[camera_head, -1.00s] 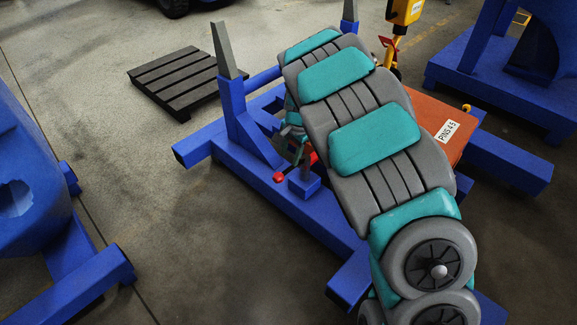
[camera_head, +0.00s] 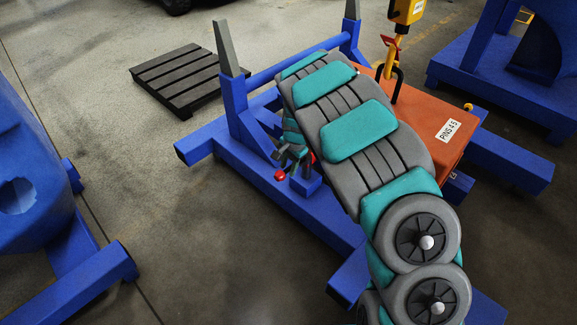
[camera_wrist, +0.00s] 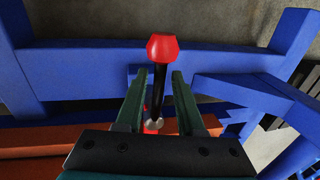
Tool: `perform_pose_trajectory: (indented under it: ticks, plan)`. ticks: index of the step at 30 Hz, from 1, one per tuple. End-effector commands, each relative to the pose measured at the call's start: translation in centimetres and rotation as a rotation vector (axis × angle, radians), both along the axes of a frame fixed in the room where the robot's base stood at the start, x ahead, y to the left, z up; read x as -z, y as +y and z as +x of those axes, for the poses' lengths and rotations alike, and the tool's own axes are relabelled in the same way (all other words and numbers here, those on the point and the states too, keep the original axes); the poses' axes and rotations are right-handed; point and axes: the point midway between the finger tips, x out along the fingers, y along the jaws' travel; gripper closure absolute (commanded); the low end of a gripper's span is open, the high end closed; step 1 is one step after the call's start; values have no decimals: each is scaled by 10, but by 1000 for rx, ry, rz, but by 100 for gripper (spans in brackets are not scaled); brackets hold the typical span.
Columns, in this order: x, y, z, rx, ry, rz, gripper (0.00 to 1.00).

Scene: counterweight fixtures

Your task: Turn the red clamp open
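The red clamp has a red knob (camera_wrist: 162,47) on a black lever (camera_wrist: 158,95), with a small part of its red body at the base in the wrist view. In the head view the red knob (camera_head: 280,175) sticks out over the blue frame beam, beside my gripper (camera_head: 290,154). In the wrist view my gripper (camera_wrist: 158,73) is open, with one finger on each side of the lever and gaps showing. The knob lies beyond the fingertips. My arm hides much of the clamp in the head view.
The blue frame (camera_head: 330,220) carries an orange counterweight block (camera_head: 425,115) labelled PINS 45. A yellow hook (camera_head: 390,60) hangs above the block. A dark pallet (camera_head: 178,80) lies behind left. Other blue fixtures stand left and right. Floor at left is clear.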

Motion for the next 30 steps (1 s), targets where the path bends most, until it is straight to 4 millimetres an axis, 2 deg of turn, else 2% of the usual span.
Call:
perform_pose_trajectory:
  ticks: [2,9,30]
  plan:
    - [0,0,0,0,0,0,73]
    - [0,0,0,0,0,0,100]
    - [0,0,0,0,0,0,100]
